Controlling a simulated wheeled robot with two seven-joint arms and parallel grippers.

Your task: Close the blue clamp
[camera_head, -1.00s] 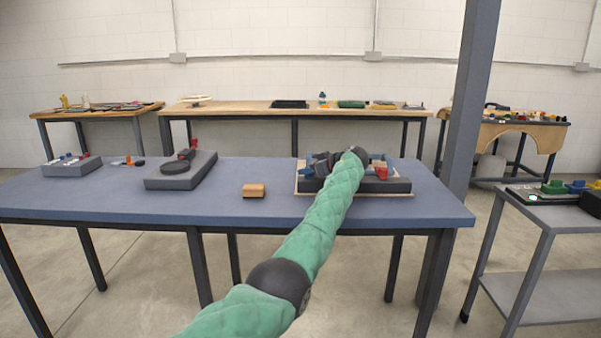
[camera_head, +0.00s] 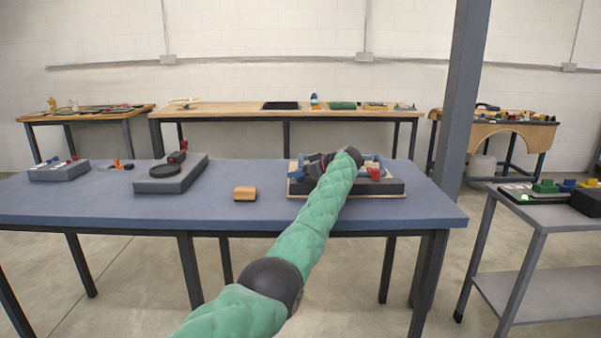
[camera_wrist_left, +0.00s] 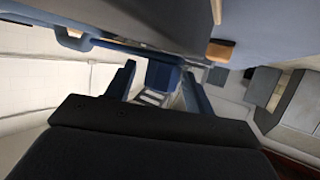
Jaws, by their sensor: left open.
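My green-sleeved left arm reaches over the blue table to a dark fixture (camera_head: 396,188) on a light board at the table's right part. My left gripper (camera_head: 318,167) is at this fixture, partly hidden by its own wrist. Blue parts (camera_head: 297,169), seemingly of the blue clamp, show beside it; the clamp's handle position cannot be made out. In the left wrist view the open fingers (camera_wrist_left: 160,84) stand either side of a blue piece (camera_wrist_left: 162,75), with visible gaps. I cannot tell whether they touch it. My right gripper is not in view.
A red part (camera_head: 374,174) sits on the fixture right of my wrist. An orange-tan block (camera_head: 245,193) lies on the blue table (camera_head: 120,207) to the left. Grey devices (camera_head: 172,180) stand farther left. A grey pillar (camera_head: 461,110) rises at the right.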

